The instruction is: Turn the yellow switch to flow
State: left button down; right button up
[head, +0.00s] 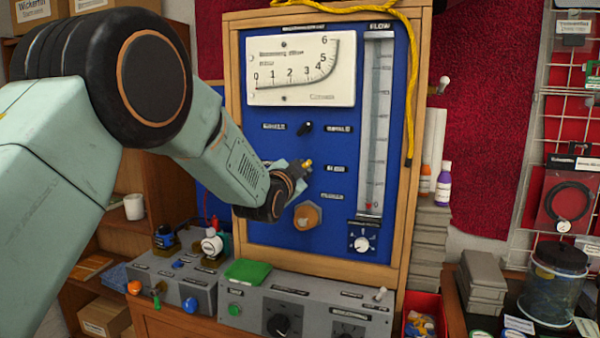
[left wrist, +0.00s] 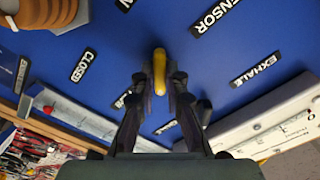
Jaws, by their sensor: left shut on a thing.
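The yellow switch (head: 308,162) is on the blue panel, below a black switch and above a round orange-brown knob. Only a small part of it shows in the head view, at the tip of my left gripper (head: 298,168). In the left wrist view the yellow switch (left wrist: 159,70) is a narrow yellow handle standing upright in the picture. The fingers of my left gripper (left wrist: 160,85) are shut on it from both sides. Its base is hidden by the fingers. My right gripper is not in view.
The blue panel (head: 280,215) also bears a white gauge (head: 300,70), a tall flow tube (head: 376,120), the black switch (head: 305,127) and the knob (head: 307,215). Grey control boxes (head: 310,310) stand below the panel.

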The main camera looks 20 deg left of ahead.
pick_arm(q)
jog(key=shift+r, duration=0.45)
jog(key=c, duration=1.7)
grip_release()
jog(key=shift+w, duration=0.1)
jog(key=o, duration=0.3)
jog(key=shift+w+f, duration=0.1)
jog(key=shift+f, duration=0.25)
jog(key=shift+s, duration=0.2)
jog(key=s, duration=1.2)
jog(key=shift+a, duration=0.2)
jog(key=shift+w, duration=0.15)
